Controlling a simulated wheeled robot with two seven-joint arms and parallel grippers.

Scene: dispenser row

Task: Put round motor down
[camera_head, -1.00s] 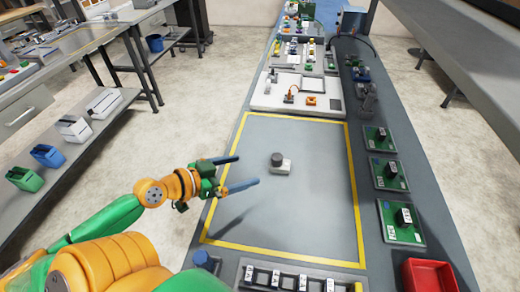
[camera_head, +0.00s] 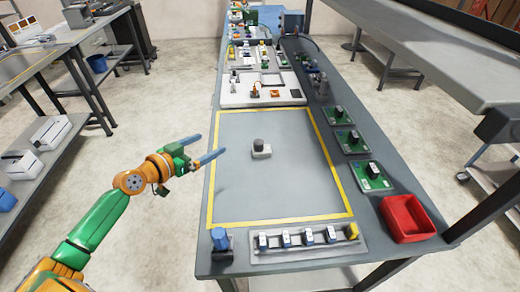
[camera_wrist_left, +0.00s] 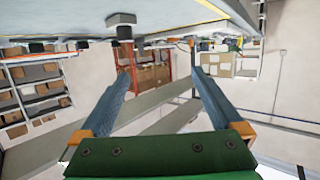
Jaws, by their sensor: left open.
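The round motor (camera_head: 260,144), a dark round cap on a pale block, stands on the grey work area inside the yellow outline. My left gripper (camera_head: 204,149) is open and empty. It is to the left of the motor, near the left edge of the table, and apart from it. In the left wrist view the two blue fingers of the gripper (camera_wrist_left: 160,95) are spread with nothing between them. The motor (camera_wrist_left: 123,27) seems to show there beyond the fingers, near the top. My right gripper is not in view.
A red bin (camera_head: 407,217) stands at the table's front right. Several green boards (camera_head: 371,177) line the right side. A rack of small parts (camera_head: 307,243) lies along the front, with a blue part (camera_head: 221,239) beside it. A white fixture tray (camera_head: 236,101) is behind the work area.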

